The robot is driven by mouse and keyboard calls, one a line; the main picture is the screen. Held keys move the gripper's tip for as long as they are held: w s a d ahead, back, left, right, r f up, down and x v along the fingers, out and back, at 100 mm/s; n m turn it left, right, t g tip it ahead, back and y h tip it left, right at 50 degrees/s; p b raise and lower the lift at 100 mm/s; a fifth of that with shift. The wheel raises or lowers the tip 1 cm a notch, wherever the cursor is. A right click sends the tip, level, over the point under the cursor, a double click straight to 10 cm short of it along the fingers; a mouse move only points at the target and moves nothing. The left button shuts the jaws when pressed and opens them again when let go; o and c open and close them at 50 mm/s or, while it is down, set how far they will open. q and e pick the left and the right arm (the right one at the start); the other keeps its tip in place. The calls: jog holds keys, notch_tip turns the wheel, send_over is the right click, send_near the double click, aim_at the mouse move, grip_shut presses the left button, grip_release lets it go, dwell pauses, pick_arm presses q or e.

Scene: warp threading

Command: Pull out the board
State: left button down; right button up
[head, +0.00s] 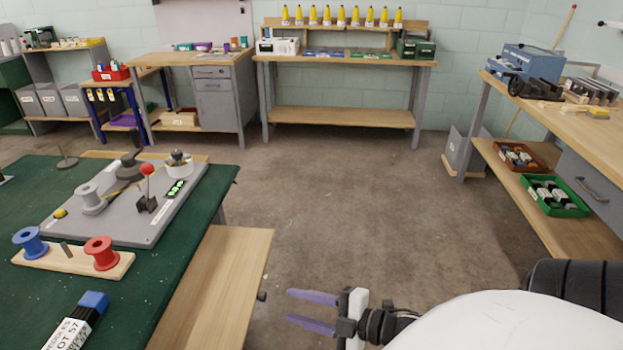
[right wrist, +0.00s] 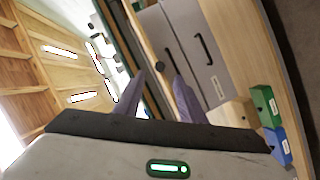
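A light wooden board (head: 222,285) juts out from the right side of the green-topped table (head: 200,235), just below its top. A small dark knob (head: 262,296) shows at the board's right edge. My right gripper (head: 290,307) has two purple fingers spread apart with nothing between them. It points left toward the board's edge and the knob, with a small gap between. In the right wrist view the two fingers (right wrist: 158,85) are also apart, and a dark round knob (right wrist: 158,53) shows beyond them. My left gripper is not in view.
On the green table are a grey fixture plate (head: 120,225) with a red-knobbed lever, a wooden spool stand (head: 70,262) and a labelled box (head: 75,322). A workbench (head: 520,95) stands at the right. The floor (head: 350,200) between is clear.

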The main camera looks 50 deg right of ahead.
jog(key=shift+v, duration=1.6)
